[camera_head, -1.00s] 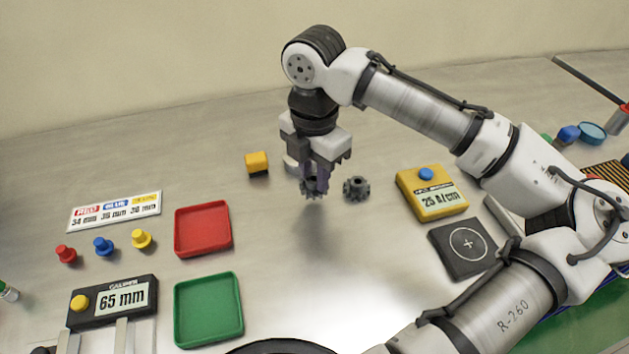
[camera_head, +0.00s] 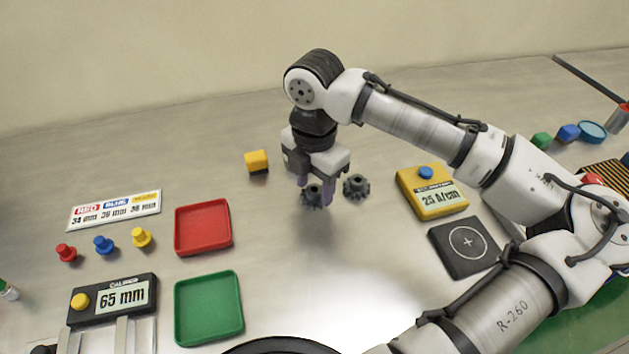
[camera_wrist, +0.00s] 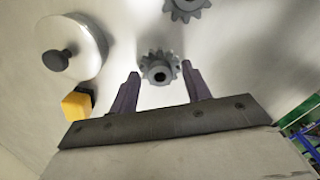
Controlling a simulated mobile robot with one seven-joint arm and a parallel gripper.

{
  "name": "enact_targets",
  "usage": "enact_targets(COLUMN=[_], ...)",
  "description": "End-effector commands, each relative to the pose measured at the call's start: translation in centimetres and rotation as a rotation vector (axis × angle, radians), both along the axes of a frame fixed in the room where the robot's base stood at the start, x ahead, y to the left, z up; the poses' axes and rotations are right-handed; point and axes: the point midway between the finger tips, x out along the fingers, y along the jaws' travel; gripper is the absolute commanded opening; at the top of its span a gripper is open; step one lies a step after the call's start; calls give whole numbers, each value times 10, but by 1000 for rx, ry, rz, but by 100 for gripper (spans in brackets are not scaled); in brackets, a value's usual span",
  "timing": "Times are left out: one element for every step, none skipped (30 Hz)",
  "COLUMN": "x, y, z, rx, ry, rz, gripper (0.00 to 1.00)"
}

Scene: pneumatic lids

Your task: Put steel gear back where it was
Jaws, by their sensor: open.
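Two similar dark grey toothed gears are in view, and I cannot tell by colour which is the steel one. One gear (camera_head: 312,196) is at my gripper (camera_head: 315,199), low over the table. In the wrist view this gear (camera_wrist: 159,68) lies between the two fingertips of my gripper (camera_wrist: 160,71), with a gap on each side. My gripper is open and its fingers are beside the gear. The other gear (camera_head: 356,186) stands on the table just to the right; it also shows at the top of the wrist view (camera_wrist: 186,8).
A white round piece with a black knob (camera_wrist: 72,48) and a yellow block (camera_head: 257,162) are close by. A yellow gauge (camera_head: 432,193) and a dark pad (camera_head: 467,247) are right. Red (camera_head: 203,228) and green (camera_head: 208,309) trays are left. The table's front middle is clear.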

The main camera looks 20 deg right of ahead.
Motion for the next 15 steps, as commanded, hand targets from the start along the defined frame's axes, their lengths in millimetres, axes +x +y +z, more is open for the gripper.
enact_targets(x=[0, 0, 0, 0, 0, 0, 1, 1, 1, 1, 1, 1, 1, 1, 1], y=[0, 0, 0, 0, 0, 0, 0, 0, 0, 0, 0, 0, 1, 0, 1], z=[0, 1, 2, 4, 5, 9, 14, 19, 26, 33, 40, 49, 55, 62, 71], rx=[0, -1, -1, -2, -1, 0, 0, 1, 1, 1, 1, 1, 1, 1, 1], ry=[0, 0, 0, 0, 0, -1, -1, -3, -3, -3, -3, -3, -3, -3, -3], rz=[0, 0, 0, -1, 0, 0, 0, -1, -1, 0, 1, 1, 1, 0, 0], gripper=[48, 48, 48, 48, 48, 48, 48, 48, 48, 48, 48, 48, 48, 48, 48])
